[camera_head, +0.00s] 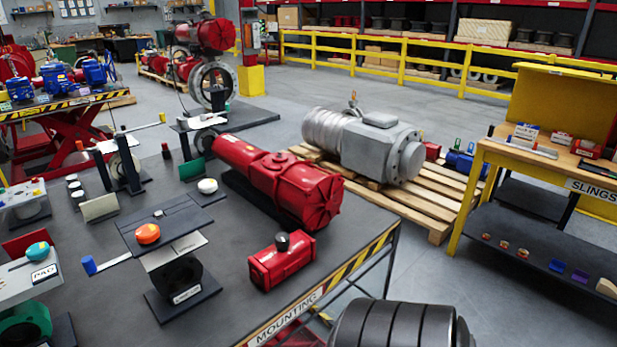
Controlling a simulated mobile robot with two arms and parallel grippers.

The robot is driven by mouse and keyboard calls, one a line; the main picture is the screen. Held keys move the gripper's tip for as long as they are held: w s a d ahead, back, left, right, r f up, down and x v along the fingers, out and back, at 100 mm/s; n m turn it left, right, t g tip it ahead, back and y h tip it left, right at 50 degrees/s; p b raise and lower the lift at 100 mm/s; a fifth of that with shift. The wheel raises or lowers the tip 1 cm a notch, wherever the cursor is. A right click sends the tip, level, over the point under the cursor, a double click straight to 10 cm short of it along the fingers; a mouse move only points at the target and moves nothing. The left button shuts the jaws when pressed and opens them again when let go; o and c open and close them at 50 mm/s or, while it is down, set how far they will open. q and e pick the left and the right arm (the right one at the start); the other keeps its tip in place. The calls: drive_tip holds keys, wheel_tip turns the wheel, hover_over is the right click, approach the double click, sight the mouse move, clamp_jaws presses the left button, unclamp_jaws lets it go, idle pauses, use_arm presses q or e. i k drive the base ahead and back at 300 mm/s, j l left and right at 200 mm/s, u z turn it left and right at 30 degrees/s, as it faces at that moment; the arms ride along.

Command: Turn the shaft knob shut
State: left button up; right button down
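Several knobs show on the dark work table (225,310), and I cannot tell for certain which is the shaft knob. A small red actuator (283,265) near the table's right edge has a black knob (282,241) on top. An orange round knob (148,233) sits on a dark plate above a black stand. A white knob (207,186) sits behind it, and a teal knob (37,250) is on a pale plate at the left. The turned position of these knobs is too small to read. Neither of my grippers is in view.
A large red actuator (285,185) lies across the table's middle. Beyond the table, a grey machine (375,145) sits on a wooden pallet (425,205). A black ribbed cylinder (395,325) is at the bottom edge. A yellow workbench (480,170) stands at right. Grey floor lies between.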

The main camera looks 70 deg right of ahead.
sight(283, 240)
drive_tip(key=z, duration=1.9)
